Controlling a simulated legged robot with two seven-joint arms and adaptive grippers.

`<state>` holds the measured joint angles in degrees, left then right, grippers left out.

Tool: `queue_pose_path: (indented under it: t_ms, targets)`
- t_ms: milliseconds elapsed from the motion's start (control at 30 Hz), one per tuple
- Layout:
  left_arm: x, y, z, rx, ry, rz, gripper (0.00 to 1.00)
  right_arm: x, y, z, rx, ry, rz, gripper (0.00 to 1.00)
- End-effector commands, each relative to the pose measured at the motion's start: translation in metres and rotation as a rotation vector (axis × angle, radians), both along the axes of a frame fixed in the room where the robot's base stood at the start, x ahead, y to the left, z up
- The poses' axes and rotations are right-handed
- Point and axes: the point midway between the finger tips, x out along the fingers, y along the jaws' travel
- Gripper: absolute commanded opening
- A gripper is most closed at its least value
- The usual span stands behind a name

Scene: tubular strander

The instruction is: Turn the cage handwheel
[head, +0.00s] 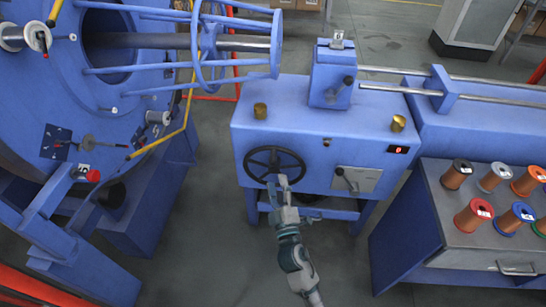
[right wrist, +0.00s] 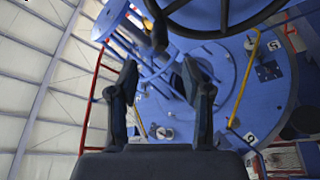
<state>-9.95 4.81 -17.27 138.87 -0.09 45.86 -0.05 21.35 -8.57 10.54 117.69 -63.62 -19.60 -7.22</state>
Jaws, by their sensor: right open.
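The cage handwheel (head: 274,161) is a black spoked wheel on the front of the blue machine housing. My right gripper (head: 278,181) is at the wheel's lower rim in the head view, with its fingers overlapping it. In the right wrist view the wheel's dark rim (right wrist: 222,35) crosses the top, above and beyond the fingertips. The right gripper (right wrist: 158,78) is open there, with its two fingers apart and nothing between them. I cannot tell whether a finger touches the rim. My left gripper is not in view.
The blue tubular cage (head: 205,40) stands at left. A cart (head: 450,210) with several coloured spools stands at right. Grey floor lies clear in front.

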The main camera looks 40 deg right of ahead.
Motion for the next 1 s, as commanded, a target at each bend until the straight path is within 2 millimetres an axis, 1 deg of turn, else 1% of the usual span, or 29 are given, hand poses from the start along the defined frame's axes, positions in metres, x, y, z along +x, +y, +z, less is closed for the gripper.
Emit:
queue_pose_path:
  t_ms: [33,200,400,600,867,900,967,1000]
  targets:
    - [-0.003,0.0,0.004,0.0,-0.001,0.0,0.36,0.011,-0.007,0.008,-0.002,-0.005,-0.001,0.49]
    - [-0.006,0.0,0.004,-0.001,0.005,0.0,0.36,0.044,-0.027,0.013,-0.001,0.0,-0.002,0.49]
    - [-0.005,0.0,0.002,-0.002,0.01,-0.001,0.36,0.071,-0.043,0.017,0.001,0.003,-0.001,0.49]
    - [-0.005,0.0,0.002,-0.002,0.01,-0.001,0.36,0.081,-0.049,0.02,0.001,0.003,-0.001,0.49]
    - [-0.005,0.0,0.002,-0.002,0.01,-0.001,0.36,0.082,-0.05,0.02,0.002,0.003,-0.001,0.49]
    - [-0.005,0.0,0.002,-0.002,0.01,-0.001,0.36,0.082,-0.05,0.02,0.002,0.003,-0.001,0.39]
    - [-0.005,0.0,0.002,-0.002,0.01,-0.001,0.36,0.082,-0.05,0.02,0.002,0.003,-0.001,0.24]
    - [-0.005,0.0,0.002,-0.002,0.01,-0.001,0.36,0.082,-0.05,0.02,0.002,0.003,-0.001,0.14]
